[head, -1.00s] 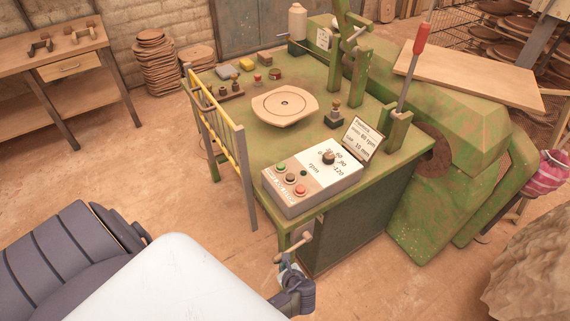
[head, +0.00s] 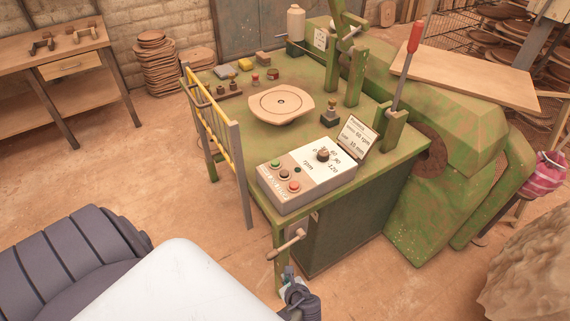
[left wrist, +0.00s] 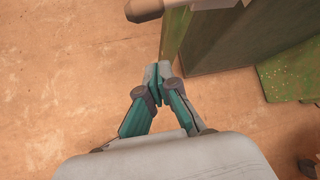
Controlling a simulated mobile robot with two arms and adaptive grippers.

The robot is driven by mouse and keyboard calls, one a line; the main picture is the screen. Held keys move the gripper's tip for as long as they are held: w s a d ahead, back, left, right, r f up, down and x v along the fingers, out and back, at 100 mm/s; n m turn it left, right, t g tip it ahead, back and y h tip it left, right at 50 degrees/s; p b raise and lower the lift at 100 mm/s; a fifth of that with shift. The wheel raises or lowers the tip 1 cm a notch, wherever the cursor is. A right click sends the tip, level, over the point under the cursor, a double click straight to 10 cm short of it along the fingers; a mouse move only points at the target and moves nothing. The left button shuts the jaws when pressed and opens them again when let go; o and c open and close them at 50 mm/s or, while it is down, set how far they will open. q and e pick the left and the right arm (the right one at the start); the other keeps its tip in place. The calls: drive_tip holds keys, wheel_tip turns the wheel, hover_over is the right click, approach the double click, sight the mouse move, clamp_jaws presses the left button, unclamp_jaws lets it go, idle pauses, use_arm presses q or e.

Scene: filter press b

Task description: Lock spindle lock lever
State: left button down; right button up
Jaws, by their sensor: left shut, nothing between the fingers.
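The lever with a pale wooden handle (head: 286,245) sits on the front of the green machine table, below the control box. It slants down to the left from its pivot. The end of its handle also shows at the top of the left wrist view (left wrist: 145,10). My left gripper (head: 289,272) is below the lever, apart from it. In the left wrist view its fingers (left wrist: 157,78) are together and empty, pointing toward the table's front leg. Much of my left arm is hidden behind my own white body part. My right gripper is in neither view.
The control box (head: 307,178) with buttons and a dial stands on the table corner above the lever. A yellow guard rail (head: 215,125) runs along the table's left side. A red-handled lever (head: 407,65) stands behind.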

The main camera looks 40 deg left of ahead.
use_arm(q)
drive_tip(key=shift+v, duration=1.4)
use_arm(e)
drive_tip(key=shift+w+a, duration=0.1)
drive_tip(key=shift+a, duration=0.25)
use_arm(q)
drive_tip(key=shift+w+d, duration=0.1)
drive_tip(key=shift+d, duration=0.1)
drive_tip(key=s+d+f+n+g+h+b, duration=0.1)
drive_tip(key=s+f+n+g+h, duration=0.15)
drive_tip(key=s+f, duration=0.5)
drive_tip(key=s+d+f+n+g+h, duration=0.1)
drive_tip(key=s+f+n+h, duration=0.1)
drive_tip(key=s+f+n, duration=0.5)
drive_tip(key=s+a+f+n+h, duration=0.1)
drive_tip(key=s+f+n, duration=0.3)
drive_tip(key=s, duration=0.3)
drive_tip(key=s+a+f+n+h+b, duration=0.1)
drive_tip(key=s+f+n+h, duration=0.1)
drive_tip(key=s+f+n, duration=0.3)
drive_tip(key=shift+s+f+g, duration=0.2)
drive_tip(key=shift+s+g, duration=0.15)
drive_tip(key=shift+s, duration=0.55)
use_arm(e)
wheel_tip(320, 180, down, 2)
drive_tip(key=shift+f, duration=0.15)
